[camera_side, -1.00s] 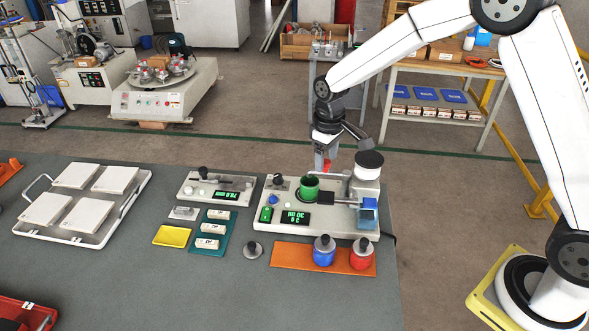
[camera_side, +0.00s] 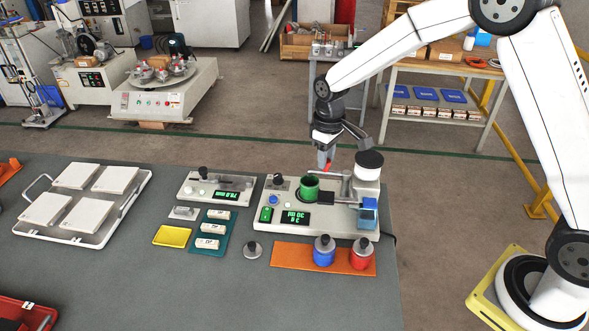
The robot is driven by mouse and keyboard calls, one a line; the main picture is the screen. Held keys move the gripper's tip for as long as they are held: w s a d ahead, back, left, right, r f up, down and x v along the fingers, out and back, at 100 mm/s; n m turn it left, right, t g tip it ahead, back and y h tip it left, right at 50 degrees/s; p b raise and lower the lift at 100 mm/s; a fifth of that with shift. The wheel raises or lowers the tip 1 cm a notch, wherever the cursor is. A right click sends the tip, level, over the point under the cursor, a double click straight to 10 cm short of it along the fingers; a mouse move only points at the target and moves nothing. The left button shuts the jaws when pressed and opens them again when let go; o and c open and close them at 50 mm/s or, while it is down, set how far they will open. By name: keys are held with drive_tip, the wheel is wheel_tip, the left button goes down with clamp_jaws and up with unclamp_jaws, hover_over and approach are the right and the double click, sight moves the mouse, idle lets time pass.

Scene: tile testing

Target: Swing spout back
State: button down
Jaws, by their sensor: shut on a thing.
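The fingers are small in this view, so the exact contact is hard to see. A green cup (camera_side: 309,188) stands on the unit, just left of and in front of the spout's end.
A blue block (camera_side: 368,215) sits at the unit's right end. Blue (camera_side: 324,255) and red (camera_side: 361,259) bottles stand on an orange mat (camera_side: 291,257) in front. A smaller control box (camera_side: 216,189) is to the left. White tiles lie in a tray (camera_side: 70,232) at far left.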

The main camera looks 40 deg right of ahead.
drive_tip(key=shift+w+d, duration=0.3)
drive_tip(key=shift+d, duration=0.4)
drive_tip(key=shift+w+d, duration=0.25)
drive_tip(key=shift+d, duration=0.2)
idle(0.4)
